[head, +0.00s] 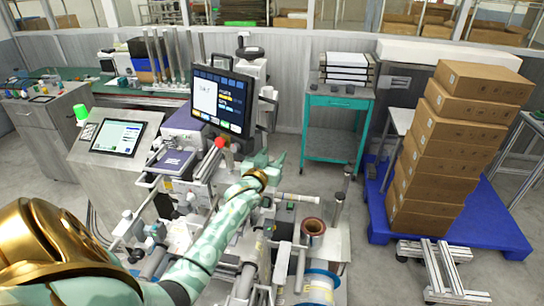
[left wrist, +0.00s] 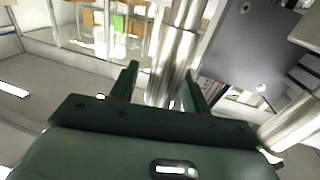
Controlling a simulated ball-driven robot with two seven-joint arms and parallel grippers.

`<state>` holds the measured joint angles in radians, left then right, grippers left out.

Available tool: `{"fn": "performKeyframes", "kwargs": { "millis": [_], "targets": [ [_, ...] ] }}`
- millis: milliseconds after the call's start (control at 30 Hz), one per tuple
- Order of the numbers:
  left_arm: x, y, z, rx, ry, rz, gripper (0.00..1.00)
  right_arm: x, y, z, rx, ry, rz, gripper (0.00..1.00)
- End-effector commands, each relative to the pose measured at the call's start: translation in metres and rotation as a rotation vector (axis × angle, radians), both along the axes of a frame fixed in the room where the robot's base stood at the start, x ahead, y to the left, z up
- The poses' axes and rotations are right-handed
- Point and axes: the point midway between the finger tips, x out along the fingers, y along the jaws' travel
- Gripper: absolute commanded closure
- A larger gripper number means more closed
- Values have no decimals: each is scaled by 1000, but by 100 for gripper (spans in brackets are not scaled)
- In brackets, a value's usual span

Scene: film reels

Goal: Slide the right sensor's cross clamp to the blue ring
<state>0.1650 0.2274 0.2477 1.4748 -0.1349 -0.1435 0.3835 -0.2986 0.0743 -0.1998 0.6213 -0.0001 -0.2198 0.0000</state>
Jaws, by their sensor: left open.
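My left gripper (head: 279,163) is at the end of the green-patterned arm, over the middle of the machine. In the left wrist view its two dark green fingers (left wrist: 160,80) are apart. A shiny metal rod (left wrist: 172,65) runs between or just beyond them; contact cannot be told. A dark grey block (left wrist: 245,45) with screws sits to the right of the rod. I cannot pick out with certainty the right sensor, its cross clamp or the blue ring. My arm hides part of the machine. My right gripper is not in view.
A monitor (head: 222,102) stands behind the left gripper. A light roller (head: 299,197) extends to its right. A brown reel (head: 313,227) and a blue-rimmed spool (head: 318,288) sit in front. Stacked cartons (head: 440,150) stand on a blue pallet (head: 490,220) at right.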

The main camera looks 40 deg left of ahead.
Motion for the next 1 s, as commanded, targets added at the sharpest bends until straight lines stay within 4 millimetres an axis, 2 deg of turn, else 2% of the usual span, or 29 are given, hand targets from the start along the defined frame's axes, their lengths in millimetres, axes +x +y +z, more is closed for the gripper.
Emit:
{"fn": "performKeyframes", "kwargs": {
  "millis": [133, 300, 467, 633, 867, 900, 967, 1000],
  "targets": [
    [0, 0, 0, 0, 0, 0, 53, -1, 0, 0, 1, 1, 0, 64],
    [0, 0, 0, 1, 1, 0, 100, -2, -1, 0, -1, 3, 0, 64],
    [1, -3, 0, -1, 1, 0, 100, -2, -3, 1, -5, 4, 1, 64],
    [10, -20, 0, -2, 0, 0, 100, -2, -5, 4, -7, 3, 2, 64],
    [11, -21, -1, 0, 2, 0, 100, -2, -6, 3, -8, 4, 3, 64],
    [11, -21, -1, 0, 2, 0, 69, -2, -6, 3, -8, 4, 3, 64],
    [11, -21, -1, 0, 2, 0, 53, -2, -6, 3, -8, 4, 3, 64],
    [11, -20, -1, 1, 1, 0, 53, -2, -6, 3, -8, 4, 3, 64]
  ]
}}
